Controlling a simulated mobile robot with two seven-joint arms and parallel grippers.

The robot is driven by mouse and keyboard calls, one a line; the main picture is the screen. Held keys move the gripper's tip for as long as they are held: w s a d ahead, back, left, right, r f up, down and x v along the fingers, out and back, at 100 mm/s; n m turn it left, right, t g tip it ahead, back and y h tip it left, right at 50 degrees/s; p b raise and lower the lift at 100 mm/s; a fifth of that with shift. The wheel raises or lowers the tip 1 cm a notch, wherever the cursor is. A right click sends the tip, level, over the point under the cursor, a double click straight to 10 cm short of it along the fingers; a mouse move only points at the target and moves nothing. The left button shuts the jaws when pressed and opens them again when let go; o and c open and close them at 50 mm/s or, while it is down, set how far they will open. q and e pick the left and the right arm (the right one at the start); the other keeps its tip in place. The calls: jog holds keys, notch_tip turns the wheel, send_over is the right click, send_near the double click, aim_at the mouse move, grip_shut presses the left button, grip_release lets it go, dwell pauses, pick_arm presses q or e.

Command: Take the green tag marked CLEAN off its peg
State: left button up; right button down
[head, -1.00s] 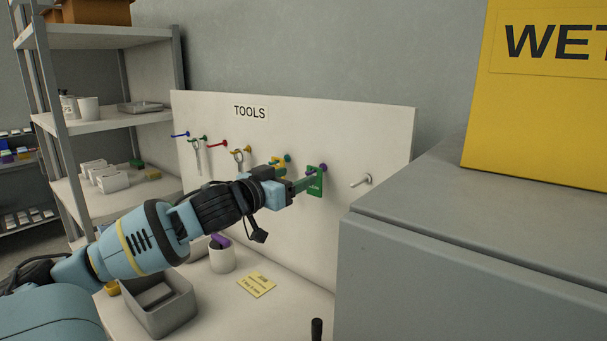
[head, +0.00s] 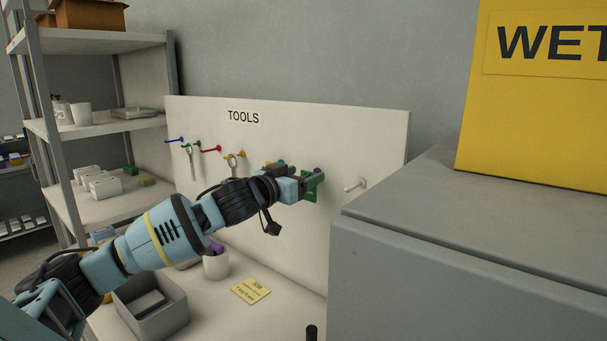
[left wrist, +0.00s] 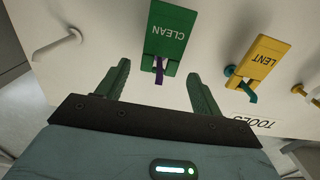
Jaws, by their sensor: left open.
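The green tag marked CLEAN (left wrist: 170,38) hangs on a purple peg (left wrist: 159,72) on the board; its lettering is upside down in the left wrist view. In the head view the tag (head: 311,192) is partly covered by my left gripper (head: 307,184). My left gripper (left wrist: 158,76) is open, with green fingers on either side of the tag's peg end. A gap shows between each finger and the tag, and the jaws hold nothing. My right gripper is not in view.
A yellow LENT tag (left wrist: 258,62) hangs on a teal peg beside the green tag. A bare white peg (head: 355,185) is on its other side. A grey cabinet (head: 450,270) stands close on the right. A grey bin (head: 178,312) and a cup (head: 216,265) stand below.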

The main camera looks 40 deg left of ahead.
pick_arm(q)
jog(key=shift+w, duration=0.55)
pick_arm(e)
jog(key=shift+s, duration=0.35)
pick_arm(q)
jog(key=c, duration=1)
jog(key=shift+c, duration=0.2)
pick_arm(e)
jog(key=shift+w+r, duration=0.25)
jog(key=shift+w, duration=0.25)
pick_arm(q)
jog(key=shift+r, duration=0.15)
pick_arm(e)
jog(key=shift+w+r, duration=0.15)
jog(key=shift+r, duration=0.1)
pick_arm(q)
jog(key=shift+r+p, duration=0.2)
jog(key=shift+p, duration=0.3)
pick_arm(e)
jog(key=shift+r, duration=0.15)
pick_arm(q)
jog(key=shift+r, duration=0.15)
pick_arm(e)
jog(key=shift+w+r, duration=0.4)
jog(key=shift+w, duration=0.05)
pick_arm(q)
jog(key=shift+s, duration=0.1)
